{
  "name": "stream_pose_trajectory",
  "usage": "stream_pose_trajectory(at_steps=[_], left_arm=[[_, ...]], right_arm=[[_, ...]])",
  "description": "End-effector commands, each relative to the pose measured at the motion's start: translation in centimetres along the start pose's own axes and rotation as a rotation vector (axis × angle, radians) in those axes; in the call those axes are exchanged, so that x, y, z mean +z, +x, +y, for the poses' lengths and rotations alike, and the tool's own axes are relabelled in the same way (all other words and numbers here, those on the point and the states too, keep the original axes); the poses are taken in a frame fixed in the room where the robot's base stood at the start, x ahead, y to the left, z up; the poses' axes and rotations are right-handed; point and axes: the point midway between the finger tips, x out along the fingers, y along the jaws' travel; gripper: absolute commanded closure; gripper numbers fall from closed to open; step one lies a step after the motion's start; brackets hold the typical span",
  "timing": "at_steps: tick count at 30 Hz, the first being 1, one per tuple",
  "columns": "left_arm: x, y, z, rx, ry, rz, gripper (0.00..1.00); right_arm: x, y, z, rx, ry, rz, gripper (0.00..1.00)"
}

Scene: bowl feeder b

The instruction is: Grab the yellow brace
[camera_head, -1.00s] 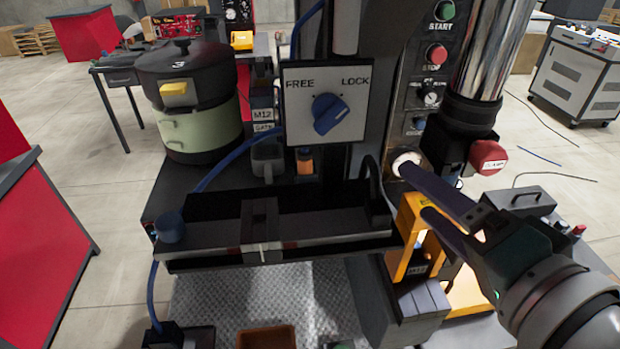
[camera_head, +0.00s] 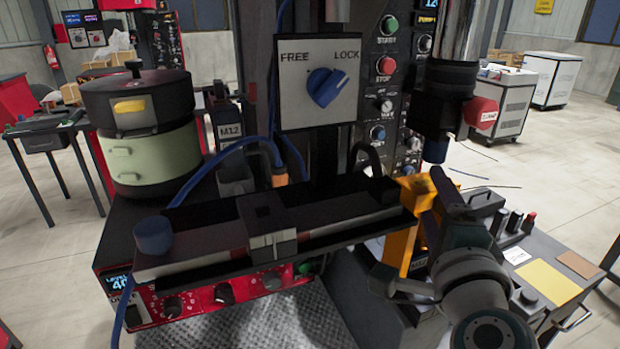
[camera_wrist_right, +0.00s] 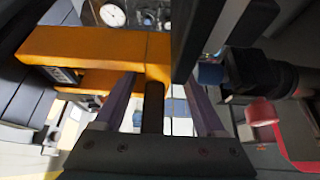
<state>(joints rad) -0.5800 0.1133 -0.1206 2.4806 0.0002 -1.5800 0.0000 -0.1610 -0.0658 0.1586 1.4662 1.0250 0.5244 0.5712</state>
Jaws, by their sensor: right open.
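The yellow brace (camera_head: 397,242) stands upright at the right end of the black feeder track in the head view, partly hidden by my right gripper and wrist. My right gripper (camera_head: 436,208) is open at the brace's right side. In the right wrist view the brace (camera_wrist_right: 95,47) fills the upper left, and its right end lies ahead of the open fingers (camera_wrist_right: 165,85). I cannot tell whether a finger touches it. My left gripper is not in view.
The black track (camera_head: 330,222) runs left of the brace. A black cylinder with a red clamp knob (camera_head: 480,112) hangs just above my right gripper. The control panel (camera_head: 385,100) stands behind. A bench (camera_head: 545,275) with small parts is at the right.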

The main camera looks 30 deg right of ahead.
Motion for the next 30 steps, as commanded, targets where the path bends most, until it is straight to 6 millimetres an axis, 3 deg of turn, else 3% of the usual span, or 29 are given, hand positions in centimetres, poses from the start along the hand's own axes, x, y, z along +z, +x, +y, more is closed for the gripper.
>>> stream_pose_trajectory(at_steps=[1, 6, 14, 30], left_arm=[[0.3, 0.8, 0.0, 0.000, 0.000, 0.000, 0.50], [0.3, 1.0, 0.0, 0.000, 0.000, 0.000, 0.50], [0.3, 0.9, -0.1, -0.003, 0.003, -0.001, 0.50], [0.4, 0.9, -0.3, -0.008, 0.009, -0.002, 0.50]], right_arm=[[0.0, 0.9, 0.6, -0.004, 0.000, 0.000, 0.28], [0.0, 2.8, 0.3, -0.002, -0.001, 0.000, 0.28], [0.0, 3.0, 0.2, -0.001, -0.002, -0.001, 0.29], [0.0, 3.0, 0.2, -0.001, -0.002, -0.001, 0.89]])
